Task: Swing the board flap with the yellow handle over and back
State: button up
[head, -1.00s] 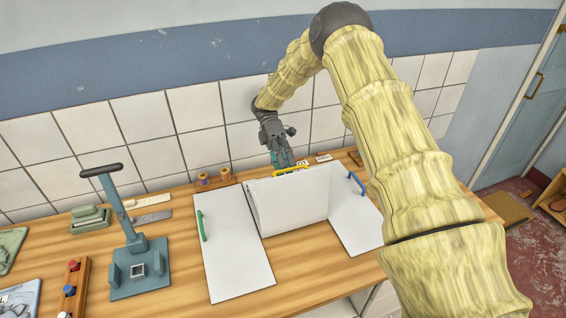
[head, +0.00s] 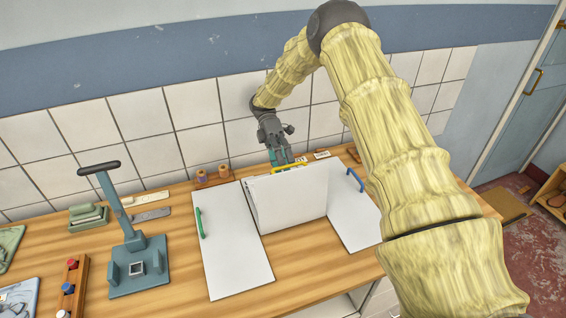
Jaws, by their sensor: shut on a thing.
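The board flap (head: 290,202) is white and stands raised, close to upright, between two white boards that lie flat. Its yellow handle (head: 288,168) is on its top edge. My gripper (head: 283,160) reaches down from behind and is shut on the yellow handle; its fingertips are partly hidden by the handle and the flap's top edge. The left flat board (head: 232,250) has a green handle (head: 200,223). The right flat board (head: 355,215) has a blue handle (head: 355,180).
A blue-grey lever press (head: 136,262) stands left of the boards. Spools (head: 212,175) and small labels (head: 321,155) lie near the tiled wall behind. A rack with coloured knobs (head: 73,285) is at the left front. Bare wooden table (head: 310,255) shows before the flap.

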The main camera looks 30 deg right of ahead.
notch_tip(320, 180, up, 10)
jog(key=shift+f, duration=0.1)
jog(key=shift+c, duration=0.4)
jog(key=shift+d, duration=0.1)
dwell(0.4)
